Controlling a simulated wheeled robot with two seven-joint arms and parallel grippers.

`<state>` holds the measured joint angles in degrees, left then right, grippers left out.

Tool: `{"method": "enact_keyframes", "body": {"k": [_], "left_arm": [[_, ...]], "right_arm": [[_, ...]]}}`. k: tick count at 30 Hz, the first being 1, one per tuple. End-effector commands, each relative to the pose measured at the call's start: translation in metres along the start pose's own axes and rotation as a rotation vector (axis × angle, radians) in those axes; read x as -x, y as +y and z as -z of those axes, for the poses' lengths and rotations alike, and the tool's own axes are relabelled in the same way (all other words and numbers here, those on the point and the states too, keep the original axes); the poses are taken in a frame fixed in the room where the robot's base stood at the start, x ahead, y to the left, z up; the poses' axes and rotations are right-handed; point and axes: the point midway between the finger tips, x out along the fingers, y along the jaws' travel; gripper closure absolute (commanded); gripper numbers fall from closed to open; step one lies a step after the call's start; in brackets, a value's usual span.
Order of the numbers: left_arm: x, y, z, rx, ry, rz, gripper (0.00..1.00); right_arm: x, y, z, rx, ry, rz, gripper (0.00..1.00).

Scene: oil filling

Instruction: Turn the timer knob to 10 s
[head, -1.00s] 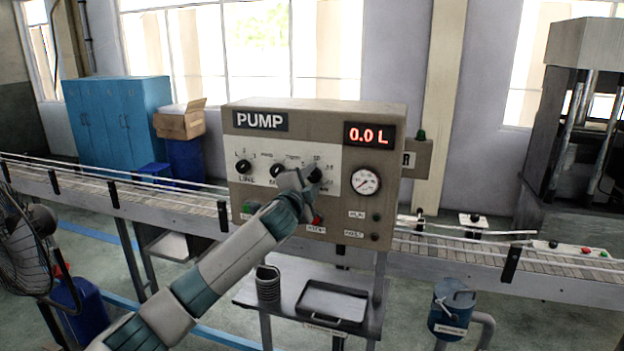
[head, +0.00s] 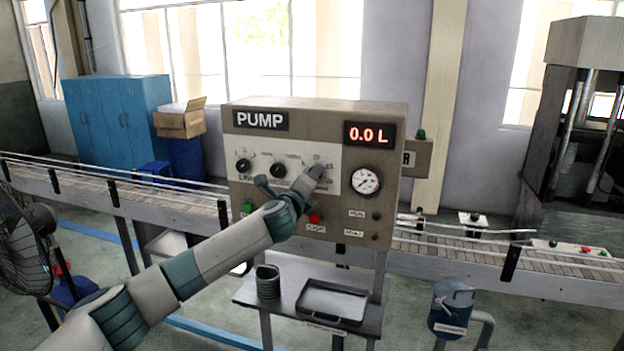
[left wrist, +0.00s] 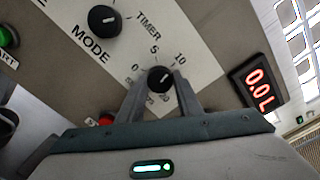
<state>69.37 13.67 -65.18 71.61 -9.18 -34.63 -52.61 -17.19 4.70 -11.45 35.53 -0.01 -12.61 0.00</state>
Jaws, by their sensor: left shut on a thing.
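The pump panel (head: 330,143) stands ahead with its row of black knobs. In the left wrist view the timer knob (left wrist: 160,78) is black with a white mark, beside the labels 0, 5 and 10. The mark appears to point up and right, toward the 10 side, but it is small. My left gripper (head: 314,172) reaches the panel's right-hand knob and hides it in the head view. In the left wrist view my left gripper (left wrist: 160,85) has one finger on each side of the timer knob and is shut on it. My right gripper is not in view.
The mode knob (left wrist: 104,20) is close beside the timer knob. A red button (head: 314,218) and a green button (head: 247,207) sit below the knobs. The red display (head: 369,134) reads 0.0 L, above a round gauge (head: 366,181). A tray (head: 332,302) lies below.

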Motion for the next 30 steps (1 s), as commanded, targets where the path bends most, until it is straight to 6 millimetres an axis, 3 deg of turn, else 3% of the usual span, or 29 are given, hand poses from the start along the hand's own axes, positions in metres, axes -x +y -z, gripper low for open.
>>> {"method": "enact_keyframes", "body": {"k": [9, 24, 25, 27, 30], "left_arm": [[0.0002, 0.0023, 0.0015, -0.151, 0.003, -0.002, 0.9], [0.0003, 0.0026, 0.0021, -0.176, 0.003, -0.002, 0.9], [0.0003, 0.0027, 0.0021, -0.176, 0.003, -0.002, 0.66], [0.0003, 0.0025, 0.002, -0.176, 0.003, -0.002, 0.49], [0.0002, 0.0018, 0.0015, -0.176, 0.002, -0.001, 0.49]], "right_arm": [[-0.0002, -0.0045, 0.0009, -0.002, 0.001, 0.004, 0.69], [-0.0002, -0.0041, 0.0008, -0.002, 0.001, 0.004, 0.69], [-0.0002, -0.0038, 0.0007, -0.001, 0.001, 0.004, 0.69], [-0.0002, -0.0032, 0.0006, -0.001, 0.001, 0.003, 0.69], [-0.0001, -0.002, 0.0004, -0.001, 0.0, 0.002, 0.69]]}}
